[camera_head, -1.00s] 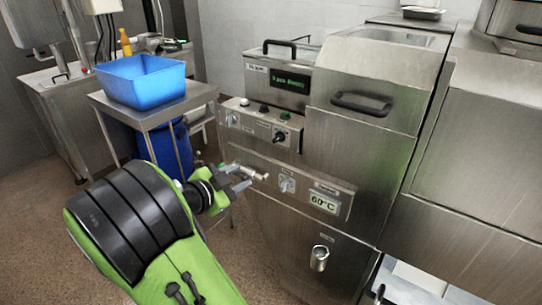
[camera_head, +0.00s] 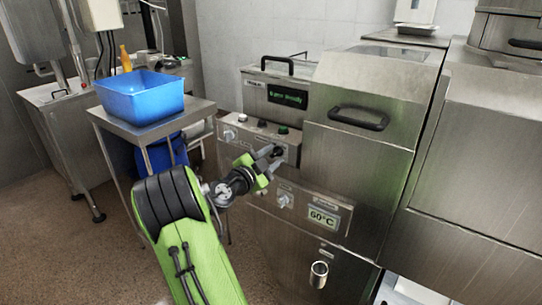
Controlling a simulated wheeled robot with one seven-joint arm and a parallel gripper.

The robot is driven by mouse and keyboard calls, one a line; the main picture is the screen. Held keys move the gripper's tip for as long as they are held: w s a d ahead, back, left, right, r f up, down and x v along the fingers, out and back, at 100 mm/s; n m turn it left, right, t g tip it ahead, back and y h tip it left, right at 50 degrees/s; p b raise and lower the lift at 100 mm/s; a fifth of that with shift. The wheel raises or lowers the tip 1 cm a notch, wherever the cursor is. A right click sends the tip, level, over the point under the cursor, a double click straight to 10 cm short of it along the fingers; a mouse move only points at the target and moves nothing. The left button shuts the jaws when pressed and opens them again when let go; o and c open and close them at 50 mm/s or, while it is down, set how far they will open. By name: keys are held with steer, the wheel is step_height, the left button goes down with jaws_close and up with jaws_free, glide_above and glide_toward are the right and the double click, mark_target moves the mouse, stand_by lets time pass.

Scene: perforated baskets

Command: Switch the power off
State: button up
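A steel machine has an upper control panel (camera_head: 239,136) with a rotary knob at its left end (camera_head: 229,135) and small dark, red and green controls along it. My gripper (camera_head: 272,160) is at the right part of this panel, in front of the black rotary knob seen there earlier, and mostly hides it. Whether the fingers touch the knob, and how far apart they are, I cannot tell. A lower panel below my gripper has another knob (camera_head: 284,200) and a display reading 60°C (camera_head: 322,217). A green-lit display (camera_head: 287,96) is above.
A blue bin (camera_head: 140,95) stands on a steel side table (camera_head: 190,112) at left. A black-handled hood (camera_head: 358,118) stands right of the upper panel. A metal latch (camera_head: 319,275) sticks out from the lower door. Floor is open at lower left.

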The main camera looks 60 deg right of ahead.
steer(key=shift+d, duration=0.2)
jaws_close()
steer(key=shift+n+b, duration=0.3)
steer(key=shift+n, duration=0.1)
steer(key=n+b, duration=0.1)
steer(key=n, duration=0.2)
steer(key=shift+f+n+b, duration=0.1)
steer(key=shift+n+b, duration=0.2)
steer(key=shift+b, duration=0.1)
steer(key=n, duration=0.4)
steer(key=shift+n, duration=0.3)
steer(key=n, duration=0.4)
steer(key=shift+n+p, duration=0.3)
steer(key=shift+p, duration=0.05)
steer(key=shift+n+p, duration=0.9)
steer(key=shift+n, duration=1.2)
